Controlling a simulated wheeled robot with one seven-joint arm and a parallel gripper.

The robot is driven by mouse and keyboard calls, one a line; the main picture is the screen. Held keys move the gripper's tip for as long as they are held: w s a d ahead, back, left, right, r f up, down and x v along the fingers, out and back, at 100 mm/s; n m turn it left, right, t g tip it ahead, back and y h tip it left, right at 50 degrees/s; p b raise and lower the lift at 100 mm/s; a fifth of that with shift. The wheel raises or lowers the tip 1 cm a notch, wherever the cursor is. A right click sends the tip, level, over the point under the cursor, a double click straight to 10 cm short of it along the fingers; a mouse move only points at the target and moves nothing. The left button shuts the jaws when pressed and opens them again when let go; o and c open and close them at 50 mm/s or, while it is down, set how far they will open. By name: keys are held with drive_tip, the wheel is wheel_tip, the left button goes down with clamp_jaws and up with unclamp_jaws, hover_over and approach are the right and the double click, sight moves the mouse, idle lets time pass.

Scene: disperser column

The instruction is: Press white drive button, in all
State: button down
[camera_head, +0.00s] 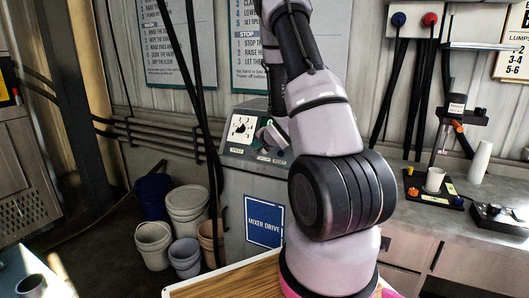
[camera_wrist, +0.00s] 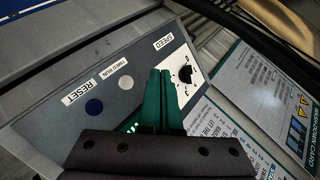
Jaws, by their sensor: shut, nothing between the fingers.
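The mixer drive's grey control panel (camera_head: 237,147) shows in the head view behind my arm. In the wrist view the panel (camera_wrist: 55,125) fills the left and middle, seen upside down. A white round button (camera_wrist: 126,82) sits by the label "TIMED RUN", and a blue button (camera_wrist: 94,107) by "RESET". A black knob (camera_wrist: 185,74) on a white dial is marked "SPEED". My gripper (camera_wrist: 160,73) is shut and empty, its green fingers over the panel between the white button and the dial. Contact cannot be told. The fingers hide part of the panel. My gripper (camera_head: 271,133) partly shows in the head view.
Several buckets (camera_head: 186,205) stand on the floor left of the blue "MIXER DRIVE" sign (camera_head: 264,221). A bench (camera_head: 420,215) with small equipment is at the right. Instruction boards (camera_head: 178,40) hang behind.

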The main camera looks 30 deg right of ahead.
sight(262, 150)
drive_tip(key=w+d+f, duration=0.4)
drive_tip(key=d, duration=0.1)
drive_tip(key=shift+w+d, duration=0.2)
drive_tip(key=shift+d, duration=0.2)
drive_tip(key=shift+w+d+f, duration=0.1)
drive_tip(key=shift+f, duration=0.1)
idle(1.8)
drive_tip(key=shift+w+d+f, duration=0.15)
drive_tip(key=shift+w+d+f, duration=0.2)
drive_tip(key=shift+w+d, duration=0.05)
drive_tip(key=shift+d, duration=0.1)
idle(0.9)
idle(0.4)
drive_tip(key=shift+s+a+r, duration=0.45)
drive_tip(key=shift+s+a, duration=0.05)
drive_tip(key=shift+a, duration=0.1)
drive_tip(key=shift+s+a+r, duration=0.65)
drive_tip(key=shift+s+a, duration=0.05)
drive_tip(key=shift+a, duration=0.2)
drive_tip(key=shift+s+a+r, duration=0.6)
drive_tip(key=shift+s+a, duration=0.05)
drive_tip(key=shift+a, duration=0.2)
